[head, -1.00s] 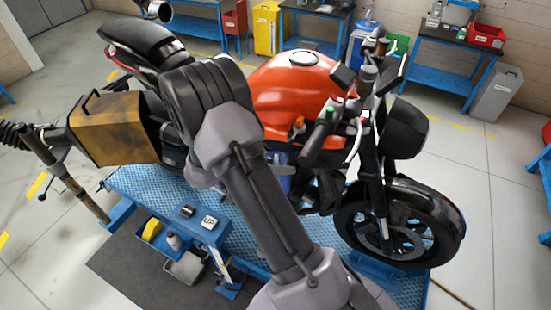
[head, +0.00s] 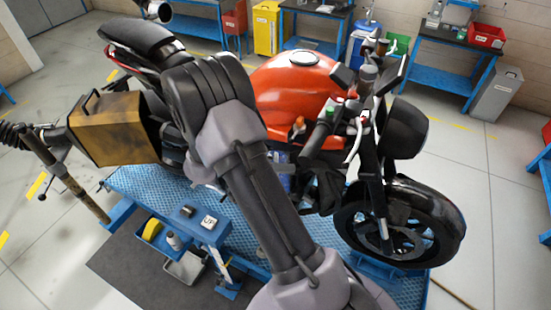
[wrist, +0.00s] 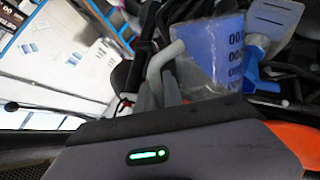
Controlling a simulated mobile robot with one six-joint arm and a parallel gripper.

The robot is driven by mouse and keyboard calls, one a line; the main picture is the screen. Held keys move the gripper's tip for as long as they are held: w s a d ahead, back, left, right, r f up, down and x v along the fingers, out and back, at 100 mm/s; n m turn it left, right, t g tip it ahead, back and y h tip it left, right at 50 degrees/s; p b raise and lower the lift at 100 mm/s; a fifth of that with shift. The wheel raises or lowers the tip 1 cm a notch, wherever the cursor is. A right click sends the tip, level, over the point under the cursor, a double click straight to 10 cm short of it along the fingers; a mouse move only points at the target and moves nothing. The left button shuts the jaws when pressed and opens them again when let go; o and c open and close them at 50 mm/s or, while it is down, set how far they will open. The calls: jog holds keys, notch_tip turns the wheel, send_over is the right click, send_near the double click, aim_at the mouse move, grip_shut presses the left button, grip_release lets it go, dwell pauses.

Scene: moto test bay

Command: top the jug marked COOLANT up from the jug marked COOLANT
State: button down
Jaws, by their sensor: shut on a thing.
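In the wrist view a blue, see-through jug (wrist: 212,52) shows at the upper middle, with partly legible lettering that includes "OO". Its pale grey handle (wrist: 157,62) bends down to my gripper (wrist: 160,92), which is shut on it. The jug looks tilted in this view. Beside it on the right is a blue and pale grey object (wrist: 274,22); I cannot tell whether it is a second jug. In the head view a small blue patch (head: 284,184) shows past my arm, probably the held jug. My gripper is hidden there, and no full COOLANT mark is readable.
A motorcycle with an orange tank (head: 292,85) stands on a blue lift (head: 140,187), close around my arm. A blue stand with a small tray (head: 152,240) is in front. Blue benches (head: 440,70) and a grey bin (head: 497,92) stand behind.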

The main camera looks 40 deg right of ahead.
jog(key=shift+w+d+r, duration=0.15)
jog(key=shift+r, duration=0.15)
dwell(0.9)
